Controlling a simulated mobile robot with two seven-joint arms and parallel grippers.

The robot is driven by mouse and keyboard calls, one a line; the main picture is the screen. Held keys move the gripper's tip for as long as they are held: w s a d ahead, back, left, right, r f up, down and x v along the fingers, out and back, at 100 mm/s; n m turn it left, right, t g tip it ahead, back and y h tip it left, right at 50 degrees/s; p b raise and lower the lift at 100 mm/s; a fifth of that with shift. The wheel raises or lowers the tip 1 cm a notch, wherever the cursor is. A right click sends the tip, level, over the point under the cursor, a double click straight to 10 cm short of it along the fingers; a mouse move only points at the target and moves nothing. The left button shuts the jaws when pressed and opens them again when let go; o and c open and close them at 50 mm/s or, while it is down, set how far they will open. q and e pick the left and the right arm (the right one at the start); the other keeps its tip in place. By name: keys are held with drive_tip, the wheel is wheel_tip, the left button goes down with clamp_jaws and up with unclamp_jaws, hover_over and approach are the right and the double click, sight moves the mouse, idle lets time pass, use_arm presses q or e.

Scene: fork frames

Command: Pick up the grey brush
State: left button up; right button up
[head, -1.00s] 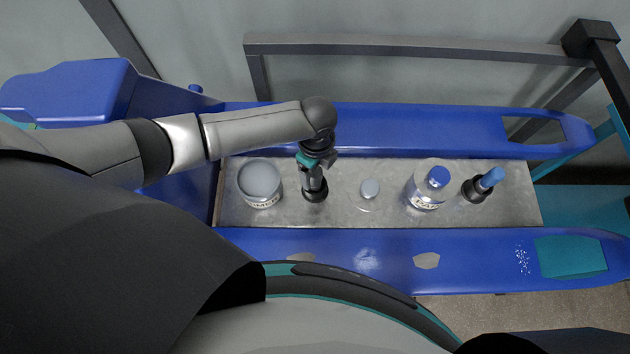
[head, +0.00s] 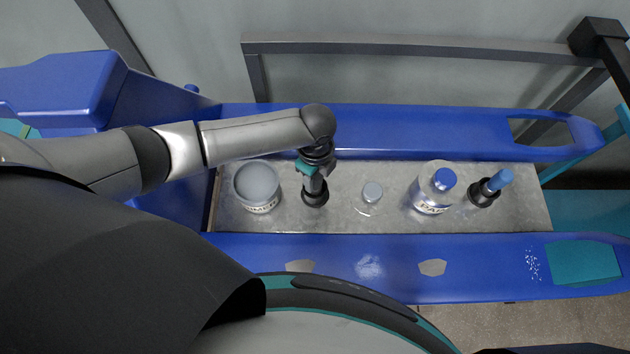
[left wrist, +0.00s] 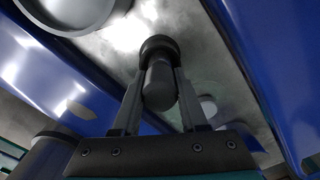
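The grey brush (left wrist: 160,86) stands upright with its lower end in a round black holder (head: 315,197) on the grey metal tray (head: 335,222). My left gripper (head: 314,178) points down right over that holder and largely hides the brush in the head view. In the left wrist view the two fingers (left wrist: 160,78) stand on either side of the brush's grey handle, very close to it. Whether they press on it I cannot tell. The black holder (left wrist: 158,46) shows just beyond the fingertips. My right gripper is not in view.
A grey labelled tub (head: 257,186) stands left of the brush. A small clear jar with a grey lid (head: 372,192), a blue-capped bottle (head: 434,190) and a blue brush (head: 499,180) in a black holder stand to the right. Blue rails (head: 400,128) run along both tray sides.

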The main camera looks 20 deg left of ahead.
use_arm(q)
clamp_jaws()
drive_tip(key=shift+r, duration=0.2)
wheel_tip(320, 180, up, 6)
drive_tip(key=p, duration=0.6)
drive_tip(key=shift+p, duration=0.35)
wheel_tip(320, 180, up, 5)
drive_tip(key=p, duration=0.5)
drive_tip(key=shift+r, duration=0.2)
wheel_tip(320, 180, up, 8)
drive_tip(key=shift+r, duration=0.15)
